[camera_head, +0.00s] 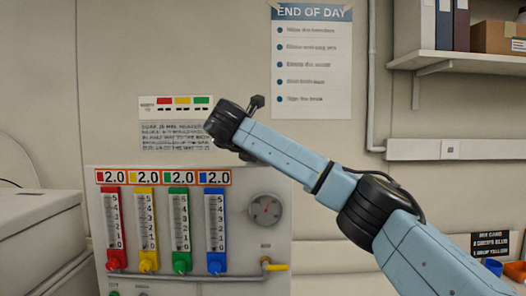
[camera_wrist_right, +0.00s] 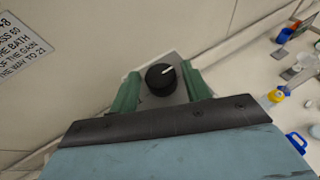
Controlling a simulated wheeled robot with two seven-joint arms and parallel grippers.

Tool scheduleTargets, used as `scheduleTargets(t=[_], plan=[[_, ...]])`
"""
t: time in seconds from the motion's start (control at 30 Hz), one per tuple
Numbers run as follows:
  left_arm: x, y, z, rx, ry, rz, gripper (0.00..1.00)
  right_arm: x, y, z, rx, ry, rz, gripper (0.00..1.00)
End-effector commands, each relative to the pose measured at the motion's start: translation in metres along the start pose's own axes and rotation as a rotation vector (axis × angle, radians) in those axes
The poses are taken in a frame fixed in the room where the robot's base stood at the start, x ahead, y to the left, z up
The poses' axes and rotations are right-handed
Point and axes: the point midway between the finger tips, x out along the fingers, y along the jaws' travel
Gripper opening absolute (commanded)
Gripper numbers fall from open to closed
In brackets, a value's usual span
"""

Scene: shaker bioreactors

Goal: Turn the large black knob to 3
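The large black knob (camera_wrist_right: 161,79) shows in the right wrist view, on a grey plate, with a white pointer mark toward its upper right edge. My right gripper (camera_wrist_right: 160,92) is open, with one green finger on each side of the knob and a visible gap to it. In the head view my right arm reaches in from the right, and its wrist (camera_head: 232,127) is above the panel (camera_head: 240,275). The knob cannot be made out in the head view. My left gripper is in neither view.
The panel carries several flow tubes (camera_head: 148,228), a round gauge (camera_head: 265,210) and a yellow-handled valve (camera_head: 275,267). A sign (camera_head: 175,133) hangs above it. A white box-like unit (camera_head: 40,235) stands at the left. A shelf (camera_head: 460,60) is at upper right.

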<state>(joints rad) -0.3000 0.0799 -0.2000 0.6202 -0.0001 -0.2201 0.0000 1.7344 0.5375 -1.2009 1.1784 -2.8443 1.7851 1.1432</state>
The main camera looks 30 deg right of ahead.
Motion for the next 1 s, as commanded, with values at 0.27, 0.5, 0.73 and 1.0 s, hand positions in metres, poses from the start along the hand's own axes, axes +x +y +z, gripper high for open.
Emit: scheduleTargets(t=[0.27,0.5,0.73,1.0], plan=[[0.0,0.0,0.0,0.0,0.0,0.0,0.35,0.0,0.0,0.001,0.001,-0.003,0.001,0.56],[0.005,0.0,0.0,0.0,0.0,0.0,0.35,-0.017,0.001,0.001,0.001,-0.004,0.004,0.56],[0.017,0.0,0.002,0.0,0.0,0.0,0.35,-0.07,0.001,0.0,0.001,-0.006,0.007,0.56],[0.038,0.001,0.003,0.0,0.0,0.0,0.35,-0.103,0.0,-0.001,0.0,-0.008,0.003,0.56]])
